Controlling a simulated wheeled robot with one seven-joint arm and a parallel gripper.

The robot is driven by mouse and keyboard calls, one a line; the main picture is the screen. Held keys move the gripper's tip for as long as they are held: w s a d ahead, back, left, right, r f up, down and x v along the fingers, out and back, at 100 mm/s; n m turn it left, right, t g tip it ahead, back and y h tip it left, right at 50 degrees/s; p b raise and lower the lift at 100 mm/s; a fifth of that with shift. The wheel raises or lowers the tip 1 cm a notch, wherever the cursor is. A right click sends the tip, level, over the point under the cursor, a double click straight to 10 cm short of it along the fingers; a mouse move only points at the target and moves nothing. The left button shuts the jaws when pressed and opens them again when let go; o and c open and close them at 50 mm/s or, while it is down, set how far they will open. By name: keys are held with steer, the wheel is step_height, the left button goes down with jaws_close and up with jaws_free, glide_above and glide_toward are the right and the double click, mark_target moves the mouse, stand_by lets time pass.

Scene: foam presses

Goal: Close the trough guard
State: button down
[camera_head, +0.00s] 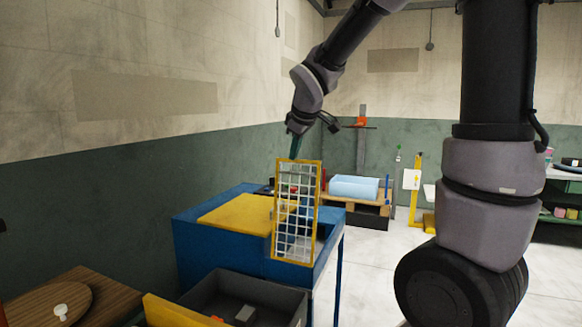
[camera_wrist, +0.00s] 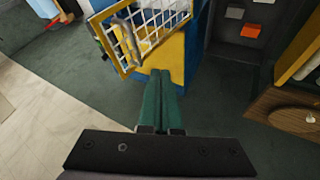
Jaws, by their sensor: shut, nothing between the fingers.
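The trough guard (camera_head: 298,212) is a yellow-framed panel with a white grid. It stands raised, close to upright, at the right end of a blue machine (camera_head: 221,240) with a yellow top plate. In the wrist view the guard (camera_wrist: 143,32) is at the top centre, with a grey bar handle along its side. My gripper (camera_wrist: 166,74) has two green fingers, shut together and empty. The fingertips appear near the guard's lower yellow edge in the wrist view; contact cannot be told. In the head view my gripper (camera_head: 294,148) is at the guard's top, partly hidden behind it.
A dark grey bin (camera_head: 247,297) with small blocks stands in front of the machine. A wooden table (camera_head: 82,297) is at the lower left. A pallet with a light blue block (camera_head: 354,187) is behind.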

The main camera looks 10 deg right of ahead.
mark_target(294, 170)
steer(key=shift+w+d+f, duration=0.3)
steer(key=shift+w+f, duration=1)
steer(key=shift+w, duration=0.3)
steer(key=shift+w+d+f, duration=0.25)
steer(key=shift+w+f, duration=1.05)
steer(key=shift+w, duration=0.3)
steer(key=shift+w+d+f, duration=0.3)
steer(key=shift+w+f, duration=1)
steer(key=shift+w, duration=0.3)
